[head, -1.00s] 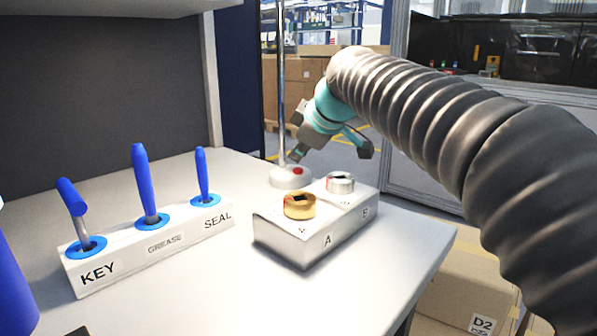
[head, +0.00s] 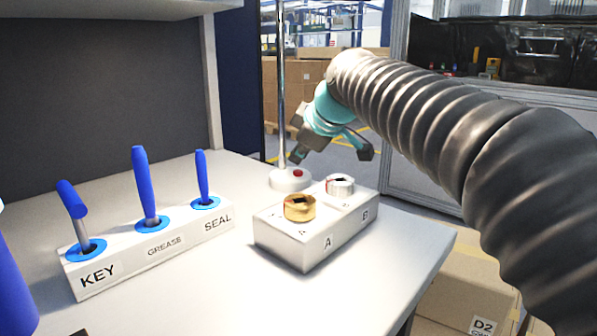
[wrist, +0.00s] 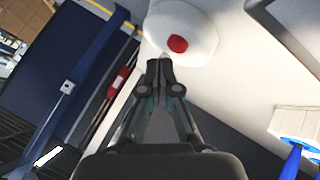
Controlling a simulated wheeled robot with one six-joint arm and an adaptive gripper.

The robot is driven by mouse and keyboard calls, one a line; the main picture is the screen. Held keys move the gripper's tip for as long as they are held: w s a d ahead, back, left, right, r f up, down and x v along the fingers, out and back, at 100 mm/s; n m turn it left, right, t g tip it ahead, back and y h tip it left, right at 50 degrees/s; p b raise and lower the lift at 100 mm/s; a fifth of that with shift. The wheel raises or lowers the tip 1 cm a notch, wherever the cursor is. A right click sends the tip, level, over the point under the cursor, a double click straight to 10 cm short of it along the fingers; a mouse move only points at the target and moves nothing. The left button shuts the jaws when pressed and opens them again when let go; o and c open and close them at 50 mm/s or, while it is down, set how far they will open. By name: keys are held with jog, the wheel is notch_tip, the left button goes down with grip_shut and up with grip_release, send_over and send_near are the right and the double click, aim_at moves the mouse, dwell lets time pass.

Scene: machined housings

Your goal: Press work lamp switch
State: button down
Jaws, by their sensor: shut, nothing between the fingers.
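The work lamp's round white base (head: 289,184) stands near the far edge of the table, with a metal pole rising from it. Its red switch (head: 298,174) sits on top of the base. The switch shows as a red button (wrist: 177,44) on the white base (wrist: 199,22) in the wrist view. My gripper (head: 297,158) is shut and empty, its tips a little above the base and apart from the switch. In the wrist view the closed fingertips (wrist: 159,64) are just below and left of the red button.
A white block (head: 318,235) marked A and B holds a gold ring (head: 299,208) and a silver ring (head: 340,184), in front of the lamp. A rack (head: 150,246) with blue-handled tools stands at left. The table's right edge is close by.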

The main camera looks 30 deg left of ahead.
aim_at(299, 172)
jog(key=shift+f, duration=0.15)
jog(key=shift+f+b, duration=0.3)
jog(key=shift+f+b, duration=0.35)
jog(key=shift+f, duration=0.05)
dwell(0.8)
dwell(0.4)
jog(key=shift+r+p, duration=0.75)
jog(key=shift+r, duration=0.1)
notch_tip(299, 172, up, 3)
jog(key=shift+f+p, duration=0.2)
jog(key=shift+p, duration=0.95)
jog(key=shift+r, duration=1.2)
